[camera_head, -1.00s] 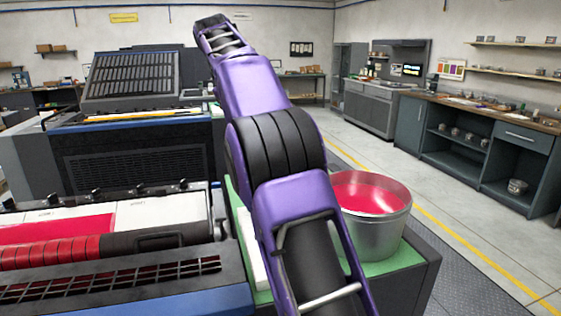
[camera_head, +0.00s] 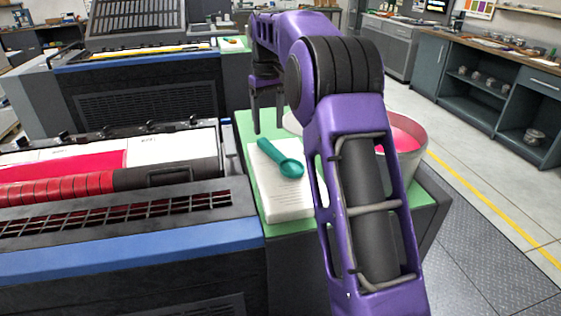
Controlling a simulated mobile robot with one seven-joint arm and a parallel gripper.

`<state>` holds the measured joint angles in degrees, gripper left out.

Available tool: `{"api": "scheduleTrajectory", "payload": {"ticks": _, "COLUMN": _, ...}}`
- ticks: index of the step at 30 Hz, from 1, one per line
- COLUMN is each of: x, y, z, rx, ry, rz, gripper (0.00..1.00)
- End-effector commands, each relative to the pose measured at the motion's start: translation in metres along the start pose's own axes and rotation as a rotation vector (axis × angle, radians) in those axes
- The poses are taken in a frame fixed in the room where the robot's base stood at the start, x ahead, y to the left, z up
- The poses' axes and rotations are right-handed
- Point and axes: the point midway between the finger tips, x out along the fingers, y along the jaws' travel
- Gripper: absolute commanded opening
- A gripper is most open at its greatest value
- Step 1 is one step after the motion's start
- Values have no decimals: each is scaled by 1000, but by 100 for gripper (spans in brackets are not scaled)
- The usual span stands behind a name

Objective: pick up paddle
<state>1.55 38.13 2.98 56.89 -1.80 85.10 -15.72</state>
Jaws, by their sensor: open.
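A teal paddle (camera_head: 281,158), shaped like a scoop with a straight handle, lies on a white stack of paper (camera_head: 283,203). Its rounded end points to the lower right and its handle to the upper left. My gripper (camera_head: 268,127) points down with its two fingers apart and nothing between them. It shows beyond the paddle in the picture, above the far part of the green top. I see no contact between the fingers and the paddle. My purple arm covers the right edge of the paper.
The paper rests on a green-topped stand (camera_head: 289,231). A metal bucket of pink ink (camera_head: 407,150) stands at the right, partly behind my arm. A white object (camera_head: 292,122) is mostly hidden there. A press with red rollers (camera_head: 60,188) borders the left.

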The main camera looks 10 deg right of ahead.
Motion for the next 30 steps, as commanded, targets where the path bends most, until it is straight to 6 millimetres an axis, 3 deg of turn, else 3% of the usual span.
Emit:
{"api": "scheduleTrajectory", "payload": {"ticks": 8, "x": 23, "y": 1, "z": 0, "rx": 0, "ry": 1, "rz": 1, "gripper": 67}}
{"api": "scheduleTrajectory", "payload": {"ticks": 18, "x": 67, "y": 5, "z": 2, "rx": -1, "ry": 1, "rz": 1, "gripper": 67}}
{"api": "scheduleTrajectory", "payload": {"ticks": 26, "x": 70, "y": 5, "z": 2, "rx": -1, "ry": 2, "rz": 1, "gripper": 67}}
{"api": "scheduleTrajectory", "payload": {"ticks": 30, "x": 70, "y": 5, "z": 2, "rx": -1, "ry": 2, "rz": 1, "gripper": 45}}
